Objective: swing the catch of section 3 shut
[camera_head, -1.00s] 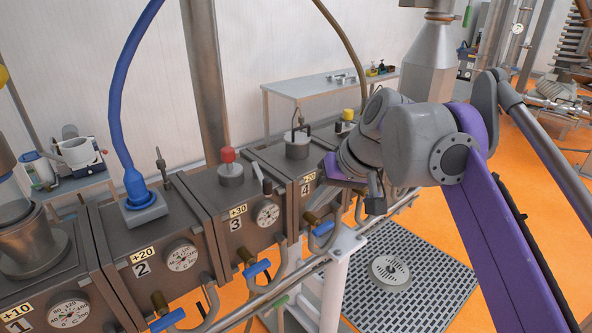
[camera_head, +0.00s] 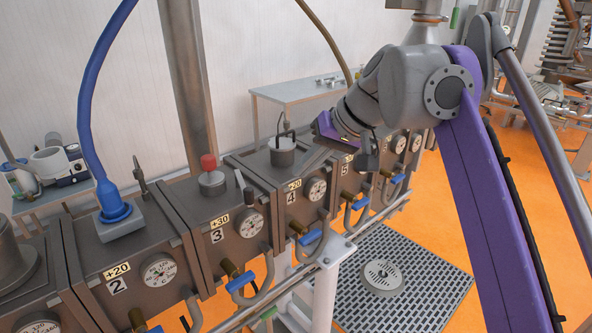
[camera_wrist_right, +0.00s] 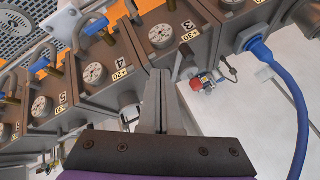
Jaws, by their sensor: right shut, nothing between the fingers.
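Section 3 (camera_head: 226,236) is a dark grey block with a dial, a "+30" label and a red-topped knob (camera_head: 208,163). A short grey lever (camera_head: 243,187), which looks like its catch, sticks up at the top front edge near section 4. My right gripper (camera_wrist_right: 160,75) is shut and empty; in the head view it hangs above and behind the dial of section 4, right of the lever and apart from it. In the wrist view its fingers point toward the sections, which appear upside down. My left gripper is not in view.
Section 4 (camera_head: 266,179), with a handled cap (camera_head: 284,143), adjoins section 3. Section 2 (camera_head: 90,262) has a blue hose (camera_head: 83,120) rising from its top. Blue-handled valves and pipes run along the front. A metal post (camera_head: 184,80) stands behind.

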